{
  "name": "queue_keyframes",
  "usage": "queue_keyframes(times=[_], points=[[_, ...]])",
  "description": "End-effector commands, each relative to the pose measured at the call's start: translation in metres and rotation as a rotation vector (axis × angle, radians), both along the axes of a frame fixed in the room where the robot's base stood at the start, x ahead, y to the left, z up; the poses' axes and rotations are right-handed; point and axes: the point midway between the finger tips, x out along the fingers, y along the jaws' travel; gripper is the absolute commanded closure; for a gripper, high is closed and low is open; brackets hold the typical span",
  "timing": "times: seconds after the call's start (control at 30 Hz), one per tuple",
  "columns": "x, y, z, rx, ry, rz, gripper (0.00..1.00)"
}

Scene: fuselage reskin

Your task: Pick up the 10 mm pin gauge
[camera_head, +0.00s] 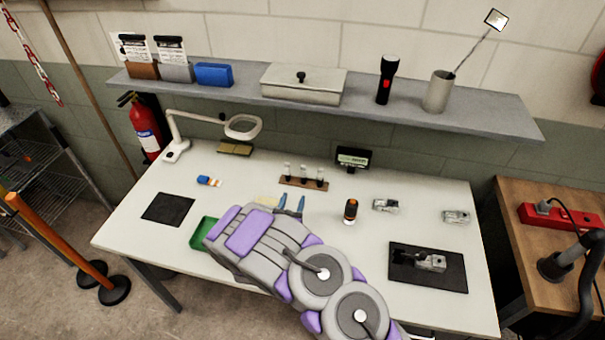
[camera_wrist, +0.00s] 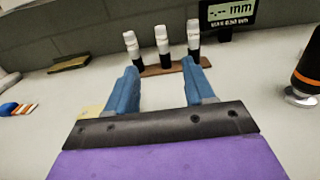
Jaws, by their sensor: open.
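Three pin gauges stand upright in a brown rack (camera_head: 303,183) in the middle of the table: a left one (camera_head: 287,169), a middle one (camera_head: 304,171) and a right one (camera_head: 320,174). In the wrist view the left gauge (camera_wrist: 131,43), middle gauge (camera_wrist: 162,40) and right gauge (camera_wrist: 193,36) have pale tops and dark lower parts. No size marks can be read, so I cannot tell which is 10 mm. My gripper (camera_head: 291,203) is open and empty in front of the rack. Its two blue fingers (camera_wrist: 160,78) point towards the gauges, apart from them.
A small digital display (camera_head: 353,157) stands behind the rack to the right. An orange-black tool (camera_head: 350,211) stands right of my gripper. A green tray (camera_head: 203,233) lies partly behind my arm. A lamp magnifier (camera_head: 243,127) stands behind left. A shelf (camera_head: 430,119) overhangs the back.

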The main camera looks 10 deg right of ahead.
Motion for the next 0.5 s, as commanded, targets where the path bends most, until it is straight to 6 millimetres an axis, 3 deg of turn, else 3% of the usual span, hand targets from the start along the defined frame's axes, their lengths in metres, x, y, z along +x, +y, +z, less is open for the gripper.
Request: queue_keyframes(times=[0.3, 0.5], points=[[0.058, -0.027, 0.0, 0.004, -0.006, -0.006, 0.47], [0.079, -0.032, 0.002, 0.001, -0.007, -0.001, 0.47]])
